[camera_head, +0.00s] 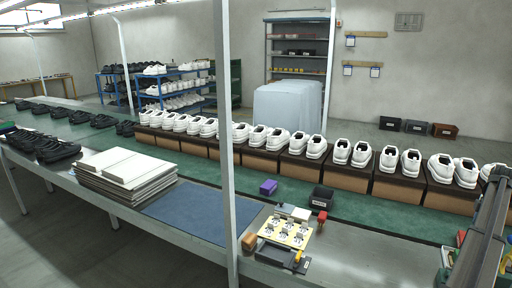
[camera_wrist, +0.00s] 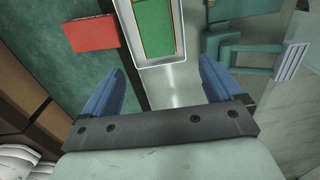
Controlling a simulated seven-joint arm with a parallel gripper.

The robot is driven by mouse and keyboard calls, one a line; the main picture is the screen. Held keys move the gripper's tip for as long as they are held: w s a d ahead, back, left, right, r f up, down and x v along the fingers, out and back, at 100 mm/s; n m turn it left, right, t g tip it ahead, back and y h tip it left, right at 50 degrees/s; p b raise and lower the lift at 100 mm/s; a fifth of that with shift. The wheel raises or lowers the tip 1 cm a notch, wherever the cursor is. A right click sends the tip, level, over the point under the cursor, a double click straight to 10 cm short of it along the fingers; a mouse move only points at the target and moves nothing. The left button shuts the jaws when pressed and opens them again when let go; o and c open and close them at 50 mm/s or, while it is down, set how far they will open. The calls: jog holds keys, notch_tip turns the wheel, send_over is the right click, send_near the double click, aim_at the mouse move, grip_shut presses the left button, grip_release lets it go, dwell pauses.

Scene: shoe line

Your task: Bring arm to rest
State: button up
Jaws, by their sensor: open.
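My gripper (camera_wrist: 163,82) shows in the wrist view with its two blue fingers spread wide apart. Nothing is between the fingers except the bare grey metal surface behind them. A white-rimmed tray with a green inside (camera_wrist: 157,28) lies beyond the fingertips, and a red block (camera_wrist: 92,34) lies on the green belt to the left of it. I cannot make out my gripper in the head view.
White shoes (camera_head: 279,139) stand in pairs on brown boxes along the green belt (camera_head: 345,215). A yellow board (camera_head: 286,232), a purple box (camera_head: 268,187) and a dark bin (camera_head: 319,199) sit near the bench middle. A blue mat (camera_head: 200,212) is bare. A post (camera_head: 226,150) rises in front.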

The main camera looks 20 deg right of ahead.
jog(key=w+a+f+g, duration=0.1)
jog(key=a+f, duration=0.3)
jog(key=a, duration=0.9)
jog(key=w+a+f+m+g, duration=0.1)
jog(key=a+f, duration=0.3)
jog(key=a, duration=1)
jog(key=w+a+f+g, duration=0.1)
jog(key=a+f, duration=0.3)
jog(key=a, duration=0.9)
jog(key=shift+w+a+f+m+g, duration=0.25)
jog(key=shift+a+f+m+g, duration=0.15)
jog(key=shift+g, duration=0.2)
jog(key=s+a+f+m+g, duration=0.1)
jog(key=s+a+f, duration=0.15)
jog(key=a, duration=0.45)
jog(key=s+a+f+g, duration=0.1)
jog(key=s+a, duration=0.2)
jog(key=a, duration=0.4)
jog(key=a+f+m, duration=0.1)
jog(key=a+f, duration=0.6)
jog(key=f, duration=0.3)
jog(key=a+f+m, duration=0.1)
jog(key=a+f, duration=0.7)
jog(key=f, duration=0.2)
jog(key=s+a+f+m, duration=0.4)
jog(key=s+a+f, duration=0.9)
jog(key=f, duration=0.2)
jog(key=shift+a+f, duration=0.1)
